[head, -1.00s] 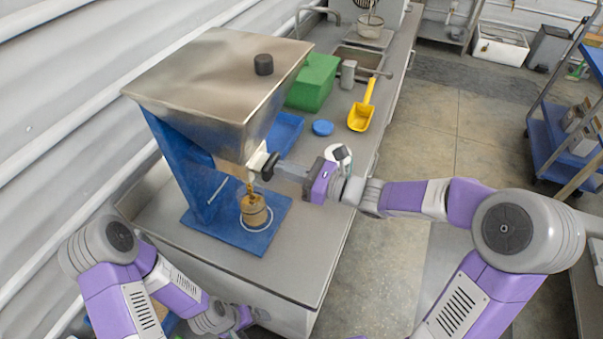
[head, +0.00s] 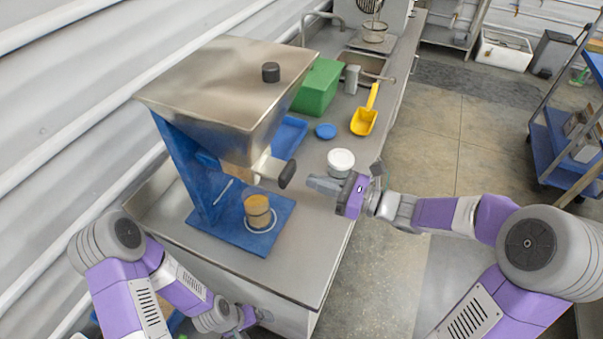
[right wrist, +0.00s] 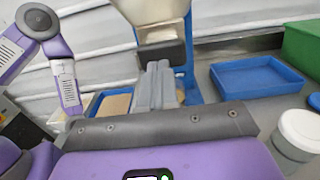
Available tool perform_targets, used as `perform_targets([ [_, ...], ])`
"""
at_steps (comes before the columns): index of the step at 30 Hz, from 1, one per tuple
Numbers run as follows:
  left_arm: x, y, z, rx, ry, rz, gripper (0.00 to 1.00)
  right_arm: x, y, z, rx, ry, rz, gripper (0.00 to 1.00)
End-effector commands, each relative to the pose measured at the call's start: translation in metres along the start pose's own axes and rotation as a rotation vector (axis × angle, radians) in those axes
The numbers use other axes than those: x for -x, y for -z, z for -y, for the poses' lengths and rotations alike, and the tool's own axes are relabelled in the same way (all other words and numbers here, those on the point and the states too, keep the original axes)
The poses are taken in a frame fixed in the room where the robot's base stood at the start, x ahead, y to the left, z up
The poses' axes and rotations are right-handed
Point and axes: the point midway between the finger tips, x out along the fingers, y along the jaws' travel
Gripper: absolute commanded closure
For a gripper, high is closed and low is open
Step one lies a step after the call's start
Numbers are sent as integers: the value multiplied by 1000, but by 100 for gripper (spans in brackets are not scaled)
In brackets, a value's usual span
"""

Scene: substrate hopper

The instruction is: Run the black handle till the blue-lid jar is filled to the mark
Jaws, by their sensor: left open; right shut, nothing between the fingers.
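The steel hopper (head: 205,85) stands on a blue stand. Its black handle (head: 287,173) sticks out to the right below the funnel and also shows in the right wrist view (right wrist: 162,53). A clear jar (head: 257,212) of tan substrate stands under the outlet inside a white ring on the blue base; no stream falls into it. I cannot make out its fill mark. The blue lid (head: 325,131) lies on the counter. My right gripper (head: 312,183) is shut and empty, right of the handle and apart from it. My left gripper (head: 258,315) is open, low by the counter front.
A white-lidded tub (head: 340,162) stands just behind my right gripper. A blue tray (head: 290,135), a green box (head: 318,88) and a yellow scoop (head: 365,119) lie further back. The counter's right edge passes under my right forearm.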

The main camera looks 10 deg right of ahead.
Motion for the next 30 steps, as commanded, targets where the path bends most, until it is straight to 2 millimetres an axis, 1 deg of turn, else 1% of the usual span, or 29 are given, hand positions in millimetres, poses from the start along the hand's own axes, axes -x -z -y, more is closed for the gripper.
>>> perform_targets([
  [1, 2, 0, 0, 0, 0, 0, 0, 13, 0, 1, 0, 6, -2, 100],
  [6, 5, 0, -1, 1, 0, 0, 0, 47, 0, 1, -2, 6, -3, 100],
  [9, 6, 0, -2, 1, 0, 0, 0, 60, 1, 1, -2, 5, -3, 100],
  [12, 6, 0, -2, 1, 0, 0, 0, 68, 1, 0, -2, 3, -2, 100],
  [17, 6, 0, -2, 1, 0, 0, 0, 72, 2, 0, -2, 1, -3, 100],
  [30, 6, 0, -2, 1, 0, 0, 0, 72, 2, 0, -2, 2, -3, 100],
])
